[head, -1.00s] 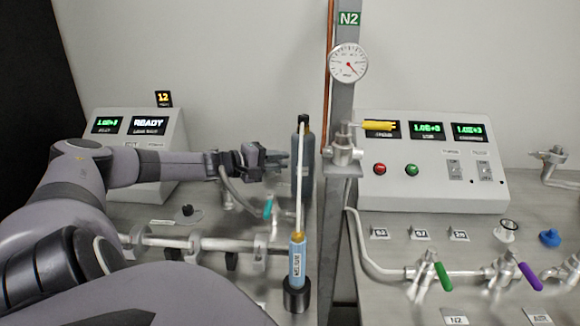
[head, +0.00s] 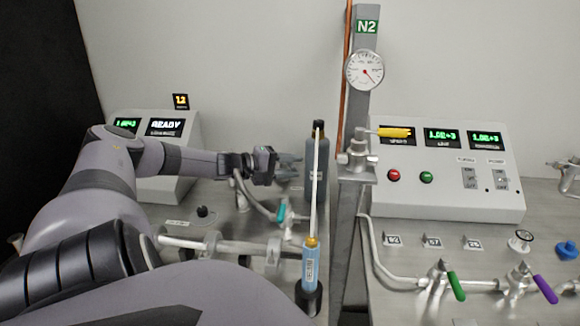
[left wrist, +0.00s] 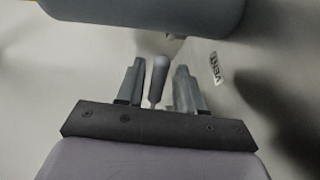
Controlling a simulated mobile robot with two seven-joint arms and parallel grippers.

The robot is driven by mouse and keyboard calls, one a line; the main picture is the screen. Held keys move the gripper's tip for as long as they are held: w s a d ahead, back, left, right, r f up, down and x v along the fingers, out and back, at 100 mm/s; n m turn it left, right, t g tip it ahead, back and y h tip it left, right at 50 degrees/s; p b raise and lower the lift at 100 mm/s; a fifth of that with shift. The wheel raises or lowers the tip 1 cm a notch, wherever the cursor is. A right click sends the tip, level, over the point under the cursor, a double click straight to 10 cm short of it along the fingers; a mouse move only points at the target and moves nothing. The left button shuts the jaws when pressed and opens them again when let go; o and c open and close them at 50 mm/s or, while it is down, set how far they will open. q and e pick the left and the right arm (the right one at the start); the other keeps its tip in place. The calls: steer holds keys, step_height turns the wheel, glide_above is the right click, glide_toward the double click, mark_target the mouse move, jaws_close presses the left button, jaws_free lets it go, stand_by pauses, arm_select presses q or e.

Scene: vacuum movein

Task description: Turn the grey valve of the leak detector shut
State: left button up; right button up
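In the left wrist view, a grey valve handle (left wrist: 159,76) stands between the two fingers of my left gripper (left wrist: 158,82). The fingers are open, with a visible gap on each side of the handle. I cannot make out this grey handle in the head view, around the gripper. My right gripper is not in view.
A dark grey bottle (head: 318,178) stands just right of the left gripper. In front are a teal-handled valve (head: 282,213) and a blue torch-like tool (head: 311,265) with a thin upright rod. A grey post (head: 357,230) with gauge stands to the right. A VENT label (left wrist: 215,68) is near the handle.

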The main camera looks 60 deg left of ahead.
arm_select(q)
steer(key=shift+r, duration=0.1)
steer(key=shift+p+v, duration=1.05)
steer(key=shift+v, duration=2.55)
jaws_close()
steer(key=w+r+m+g+y+b, duration=0.2)
steer(key=w+r+m+g+b, duration=0.25)
steer(key=r+m+g, duration=1)
steer(key=w+d+f+m+t+p, duration=0.1)
steer(key=w+f+m+t, duration=0.2)
steer(key=f, duration=1)
steer(key=shift+w+m, duration=0.35)
steer(key=shift+w, duration=0.05)
